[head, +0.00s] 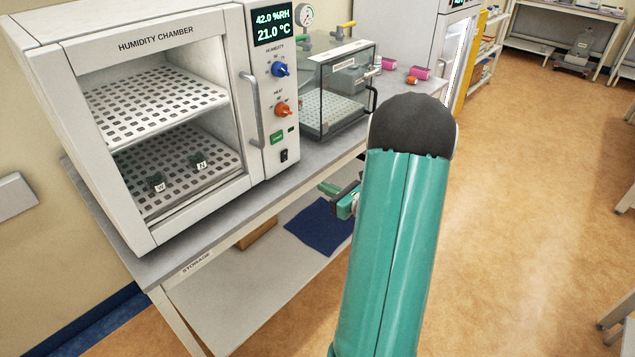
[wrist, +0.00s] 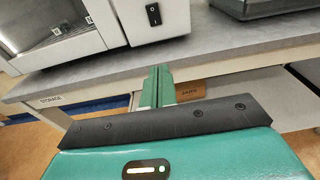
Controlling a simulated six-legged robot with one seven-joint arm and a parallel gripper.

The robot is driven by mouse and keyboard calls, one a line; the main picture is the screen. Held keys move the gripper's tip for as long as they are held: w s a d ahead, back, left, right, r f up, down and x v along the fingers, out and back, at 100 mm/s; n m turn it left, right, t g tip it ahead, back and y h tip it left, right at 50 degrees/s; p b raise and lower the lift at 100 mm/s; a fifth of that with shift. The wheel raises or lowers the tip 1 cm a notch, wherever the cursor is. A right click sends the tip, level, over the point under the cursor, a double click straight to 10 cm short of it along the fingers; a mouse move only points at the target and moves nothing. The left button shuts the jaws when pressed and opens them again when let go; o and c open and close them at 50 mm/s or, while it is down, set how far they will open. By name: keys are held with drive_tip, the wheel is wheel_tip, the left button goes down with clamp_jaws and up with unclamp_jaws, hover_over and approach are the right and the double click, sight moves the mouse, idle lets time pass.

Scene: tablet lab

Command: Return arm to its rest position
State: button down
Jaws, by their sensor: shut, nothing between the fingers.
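My arm, a teal link with a dark rounded joint, rises through the middle right of the head view. My gripper (head: 342,198) shows beyond it, in front of the bench edge, partly hidden by the arm. In the wrist view my gripper (wrist: 158,82) has its teal fingers together with nothing between them. The fingers point towards the bench front, below the humidity chamber (head: 148,223). I cannot tell from these views how close the fingertips are to the bench edge.
The chamber stands on a grey bench (head: 215,213) marked STORAGE, its door closed over two small dark labelled items. A glass-sided box (head: 340,118) stands beside it, near pink bottles (head: 420,73). A lower shelf holds a blue cloth (head: 318,228). Open floor (head: 530,180) lies to the right.

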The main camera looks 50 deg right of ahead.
drive_tip(key=shift+s, duration=0.15)
idle(0.3)
drive_tip(key=a+r+n+g+y, duration=0.3)
drive_tip(key=a+n, duration=0.3)
drive_tip(key=a, duration=0.3)
drive_tip(key=a+r+n+g+y, duration=0.25)
drive_tip(key=a+n, duration=0.25)
drive_tip(key=a, duration=0.5)
drive_tip(key=a+r+n+g+y, duration=0.35)
drive_tip(key=a+n, duration=0.25)
drive_tip(key=a, duration=0.3)
drive_tip(key=s+a+r+n+g+h, duration=0.1)
drive_tip(key=s+a+r+n+h, duration=0.2)
drive_tip(key=s+n, duration=0.4)
drive_tip(key=s+a+r+n+g+h, duration=0.1)
drive_tip(key=s+a+r+n+h, duration=0.3)
drive_tip(key=n, duration=0.7)
drive_tip(key=s+a+h, duration=0.2)
drive_tip(key=a, duration=0.1)
drive_tip(key=shift+s+r+n+h, duration=0.3)
drive_tip(key=shift+s, duration=0.05)
